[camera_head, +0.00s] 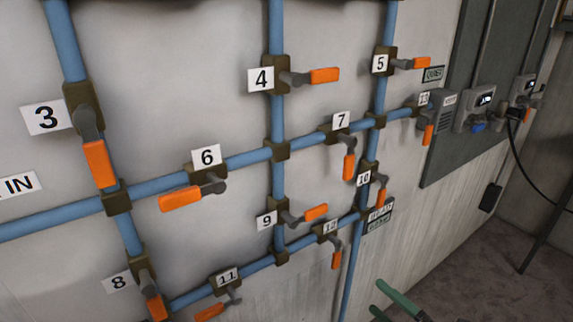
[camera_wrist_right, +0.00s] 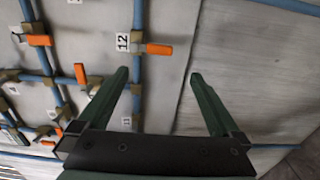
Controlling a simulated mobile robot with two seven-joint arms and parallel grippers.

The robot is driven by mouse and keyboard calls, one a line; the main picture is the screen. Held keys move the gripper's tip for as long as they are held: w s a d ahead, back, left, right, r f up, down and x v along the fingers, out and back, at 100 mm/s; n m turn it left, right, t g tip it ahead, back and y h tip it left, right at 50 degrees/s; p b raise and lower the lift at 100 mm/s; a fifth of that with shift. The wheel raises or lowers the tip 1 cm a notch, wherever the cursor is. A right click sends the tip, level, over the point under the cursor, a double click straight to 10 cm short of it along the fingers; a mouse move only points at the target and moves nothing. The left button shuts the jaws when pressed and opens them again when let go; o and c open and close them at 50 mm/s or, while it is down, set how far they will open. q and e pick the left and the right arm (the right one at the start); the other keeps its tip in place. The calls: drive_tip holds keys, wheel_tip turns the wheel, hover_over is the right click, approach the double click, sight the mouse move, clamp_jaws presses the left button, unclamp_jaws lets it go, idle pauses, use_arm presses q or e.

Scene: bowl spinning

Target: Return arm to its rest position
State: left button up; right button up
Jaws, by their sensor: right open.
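My right gripper (camera_head: 379,297) shows at the bottom edge of the head view, with its green fingers in front of the floor and lower wall. In the right wrist view the right gripper (camera_wrist_right: 158,77) is open, its two green fingers wide apart with nothing between them but the wall behind. The wall carries blue pipes (camera_head: 160,187) with orange-handled valves. The valve labelled 12 (camera_wrist_right: 158,49) shows just beyond the left finger in the wrist view; I see no clear contact. My left gripper is not in view.
Several numbered valves stick out from the wall, such as valve 6 (camera_head: 180,199) and valve 3 (camera_head: 98,163). Grey boxes (camera_head: 478,108) and a hanging black cable (camera_head: 530,165) are at the right. The floor (camera_head: 470,280) at lower right looks clear.

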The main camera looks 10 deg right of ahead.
drive_tip(key=s+a+f+m+g+h+p, duration=0.2)
drive_tip(key=s+a+f+m+g+p, duration=0.2)
drive_tip(key=m, duration=0.6)
drive_tip(key=s+a+f+m+g+h+p, duration=0.1)
drive_tip(key=s+a+f+m+g+p, duration=0.2)
drive_tip(key=s+a+f+m, duration=0.3)
drive_tip(key=s+a+m+g, duration=0.1)
drive_tip(key=s+a+m, duration=0.2)
drive_tip(key=m, duration=0.1)
drive_tip(key=shift+a+f+h+p, duration=0.2)
drive_tip(key=shift+a+h+p, duration=0.2)
drive_tip(key=shift+d, duration=0.1)
